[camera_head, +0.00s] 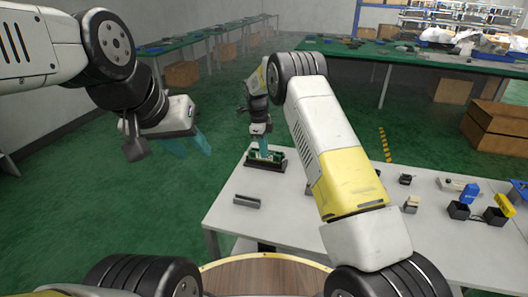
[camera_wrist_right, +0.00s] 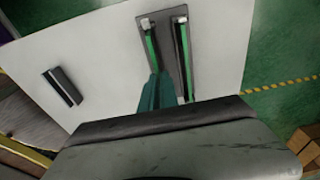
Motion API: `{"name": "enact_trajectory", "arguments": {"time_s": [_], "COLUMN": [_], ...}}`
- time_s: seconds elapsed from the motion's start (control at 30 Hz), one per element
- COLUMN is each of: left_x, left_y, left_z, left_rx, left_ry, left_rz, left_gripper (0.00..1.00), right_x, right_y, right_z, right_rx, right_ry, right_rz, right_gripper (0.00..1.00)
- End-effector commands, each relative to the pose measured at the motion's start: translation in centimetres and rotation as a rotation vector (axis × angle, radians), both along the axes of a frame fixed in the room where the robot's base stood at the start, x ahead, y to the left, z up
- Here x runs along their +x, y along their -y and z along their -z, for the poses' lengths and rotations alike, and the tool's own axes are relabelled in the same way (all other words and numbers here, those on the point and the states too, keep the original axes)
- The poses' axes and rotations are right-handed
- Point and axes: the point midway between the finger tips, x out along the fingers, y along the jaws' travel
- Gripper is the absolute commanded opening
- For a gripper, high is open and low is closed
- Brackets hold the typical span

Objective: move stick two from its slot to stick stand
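A dark slotted holder (camera_head: 251,164) stands at the table's far left part, under my right gripper (camera_head: 262,148). In the right wrist view, the holder (camera_wrist_right: 168,22) has two slots, with a thin green stick (camera_wrist_right: 153,52) in the left one and another green stick (camera_wrist_right: 183,45) in the right one. Which is stick two is not marked. The teal fingers of my right gripper (camera_wrist_right: 155,92) are at the near end of the left stick. Whether they grip it is unclear. A small grey slotted block, likely the stick stand (camera_head: 247,201), looks empty (camera_wrist_right: 62,87). My left gripper (camera_head: 187,145) is open and empty, left of the table.
Black boxes (camera_head: 459,211), a blue item (camera_head: 470,193) and other small parts lie on the table's right side. My right arm hides the table's middle. The table surface (camera_head: 232,223) around the grey block is clear. Cardboard boxes (camera_head: 497,130) stand beyond.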

Motion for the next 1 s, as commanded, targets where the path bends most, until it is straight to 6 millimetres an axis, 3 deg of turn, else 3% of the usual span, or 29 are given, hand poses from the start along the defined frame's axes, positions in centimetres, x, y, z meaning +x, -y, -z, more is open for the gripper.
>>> {"name": "enact_trajectory", "arguments": {"time_s": [1.0], "left_x": [0.0], "left_y": [0.0], "left_z": [0.0], "left_rx": [0.000], "left_ry": [0.000], "left_rz": [0.000], "left_gripper": [0.36], "right_x": [0.0], "right_y": [0.0], "right_z": [-4.0], "right_rx": [0.001], "right_ry": [0.001], "right_rz": [0.000], "right_gripper": [0.00]}}
